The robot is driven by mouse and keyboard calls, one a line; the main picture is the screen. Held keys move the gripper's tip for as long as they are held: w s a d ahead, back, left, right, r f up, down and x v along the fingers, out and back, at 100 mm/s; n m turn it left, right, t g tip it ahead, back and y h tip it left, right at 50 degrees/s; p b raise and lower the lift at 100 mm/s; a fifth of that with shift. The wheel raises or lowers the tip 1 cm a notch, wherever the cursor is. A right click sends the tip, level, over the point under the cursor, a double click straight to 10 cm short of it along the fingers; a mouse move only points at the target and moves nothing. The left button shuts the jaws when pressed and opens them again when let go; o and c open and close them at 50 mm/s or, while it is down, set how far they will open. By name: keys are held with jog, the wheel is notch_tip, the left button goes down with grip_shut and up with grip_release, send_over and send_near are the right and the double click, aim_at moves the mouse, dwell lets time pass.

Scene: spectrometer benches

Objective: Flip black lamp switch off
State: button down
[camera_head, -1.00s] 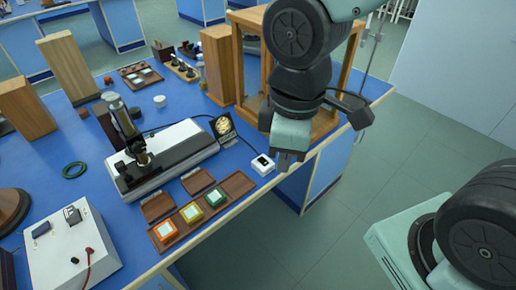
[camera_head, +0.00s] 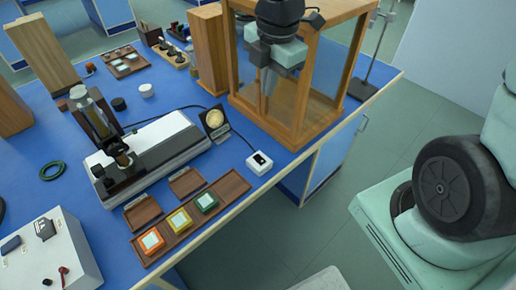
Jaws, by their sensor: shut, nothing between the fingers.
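A small white switch box (camera_head: 259,163) with a small dark part on its top sits near the bench's front edge. A cable runs from it towards a round black lamp (camera_head: 214,121) with a pale, bright face. The exact position of the switch is too small to tell.
The wooden glass case (camera_head: 297,133) stands right behind the switch box. A white-based instrument (camera_head: 176,143) is left of the lamp. A wooden tray (camera_head: 232,187) holds orange, yellow and green blocks. A white power box (camera_head: 62,258) is front left.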

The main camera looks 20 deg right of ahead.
aim_at(258, 157)
jog(key=w+f+b, duration=0.1)
jog(key=f+b, duration=0.1)
jog(key=f, duration=0.6)
jog(key=f+b, duration=0.3)
jog(key=f, duration=0.5)
jog(key=w+a+f+b, duration=0.1)
jog(key=f+b, duration=0.1)
jog(key=f, duration=0.5)
jog(key=shift+w+f, duration=0.35)
jog(key=shift+f, duration=0.05)
